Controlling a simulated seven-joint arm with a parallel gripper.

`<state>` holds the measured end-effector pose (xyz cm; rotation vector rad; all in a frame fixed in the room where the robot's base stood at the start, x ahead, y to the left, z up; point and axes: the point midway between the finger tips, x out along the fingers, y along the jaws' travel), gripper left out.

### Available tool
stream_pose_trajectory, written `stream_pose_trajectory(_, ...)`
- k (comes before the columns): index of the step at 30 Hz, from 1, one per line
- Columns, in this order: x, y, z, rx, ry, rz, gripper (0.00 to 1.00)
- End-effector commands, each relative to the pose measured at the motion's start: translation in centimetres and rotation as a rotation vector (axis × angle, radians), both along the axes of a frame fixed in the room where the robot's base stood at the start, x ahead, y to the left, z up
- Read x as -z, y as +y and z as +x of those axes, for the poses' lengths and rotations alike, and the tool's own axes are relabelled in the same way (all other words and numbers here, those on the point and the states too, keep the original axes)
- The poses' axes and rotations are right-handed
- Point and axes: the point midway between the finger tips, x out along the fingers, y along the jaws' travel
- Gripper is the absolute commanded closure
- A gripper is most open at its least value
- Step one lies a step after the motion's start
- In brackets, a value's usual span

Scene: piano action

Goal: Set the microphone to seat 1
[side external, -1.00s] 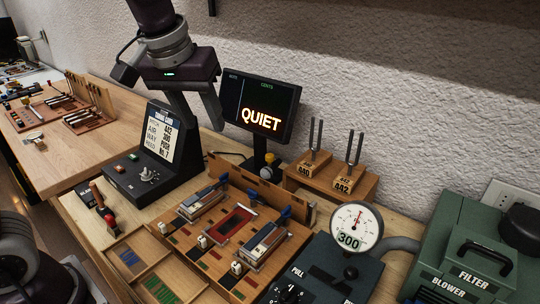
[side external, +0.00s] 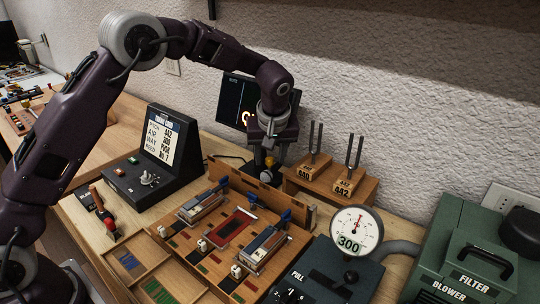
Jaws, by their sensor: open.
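A small yellow-topped piece (side external: 269,162), which looks like the microphone, stands behind the wooden back rail (side external: 240,176) of the work board. My gripper (side external: 268,154) hangs over it, pointing down, with open fingers around or just in front of its top. Contact cannot be told from this side. The board (side external: 222,243) carries two metal-and-wood reed blocks, one at left (side external: 202,206) and one at right (side external: 262,247), with a red-framed recess (side external: 232,226) between them. No label reading seat 1 is legible.
A display (side external: 232,100) stands behind my gripper, partly covered. Two tuning forks on a wooden stand (side external: 330,180) are close at right. A black console (side external: 160,150) is at left. A gauge (side external: 356,230) and green blower (side external: 465,260) are at right front.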

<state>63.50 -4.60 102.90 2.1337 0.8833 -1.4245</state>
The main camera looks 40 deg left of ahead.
Motion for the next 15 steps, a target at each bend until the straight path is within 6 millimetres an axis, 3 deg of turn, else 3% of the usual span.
stream_pose_trajectory(3,-0.03,0.0,-0.02,0.0,0.0,0.0,0.59)
stream_pose_trajectory(9,-0.06,0.0,-0.02,0.0,0.0,0.0,0.98)
stream_pose_trajectory(15,-0.07,0.0,-0.01,0.0,0.0,0.0,1.0)
